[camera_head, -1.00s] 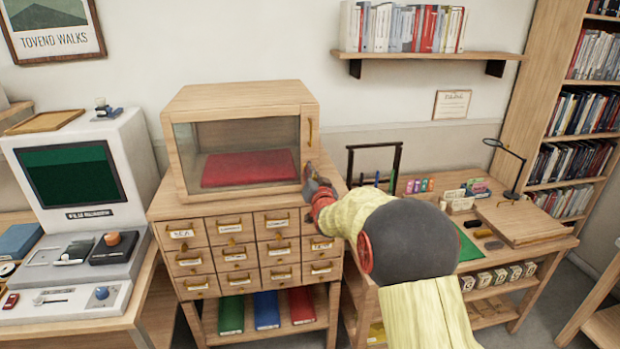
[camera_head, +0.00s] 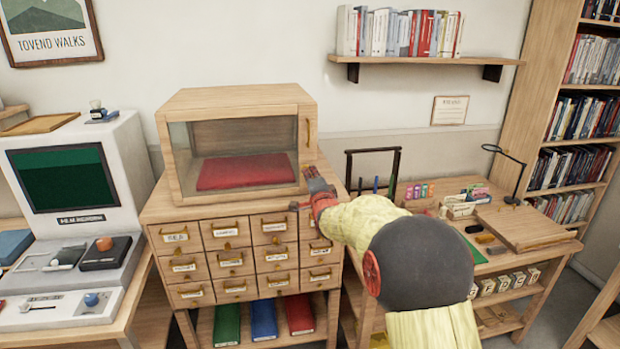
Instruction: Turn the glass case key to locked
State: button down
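The glass case (camera_head: 240,100) is a wooden box with a glass front, standing on top of the drawer cabinet (camera_head: 245,255). A red cushion (camera_head: 246,170) lies inside it, and its door looks shut. A vertical handle (camera_head: 307,132) is on the right part of the front. My gripper (camera_head: 306,190) is at the lower right corner of the case front, below the handle. The key is not visible; my gripper covers that corner. The fingers are too small to tell whether they are open or shut, or whether they touch anything.
A microfilm-style reader (camera_head: 70,180) stands at the left. A desk with a black frame (camera_head: 373,152), a wooden board (camera_head: 520,226) and a lamp (camera_head: 508,165) is at the right, partly behind my arm. A book shelf (camera_head: 425,58) hangs above.

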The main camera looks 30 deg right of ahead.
jog(key=shift+f+m, duration=0.15)
jog(key=shift+m, duration=1.05)
jog(key=shift+b, duration=0.3)
jog(key=c, duration=2.1)
grip_release()
jog(key=shift+o, duration=0.2)
jog(key=v, duration=1.2)
